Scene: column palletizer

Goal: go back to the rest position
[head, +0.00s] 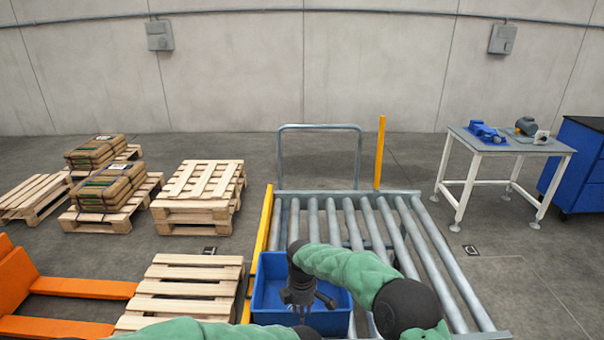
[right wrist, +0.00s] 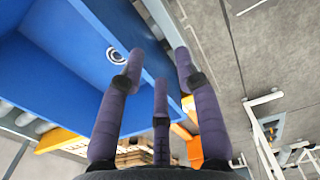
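My right gripper (head: 310,297) is over the blue crate (head: 262,308) in the head view, reaching in from the lower right. In the right wrist view its dark fingers (right wrist: 161,68) are spread apart with nothing between them. The blue crate wall (right wrist: 85,50) with a white ring mark fills the upper left of that view, close to the fingers. I cannot tell whether they touch it. My left arm (head: 205,330) shows only as a green sleeve along the bottom edge of the head view. Its gripper is out of sight.
The crate stands on a roller conveyor (head: 440,258) with a yellow side rail (head: 263,235) and a yellow post (head: 380,152). An empty pallet (head: 190,285) and orange forks (head: 80,288) are at left. Loaded pallets stand behind. A workbench (head: 510,146) is at right.

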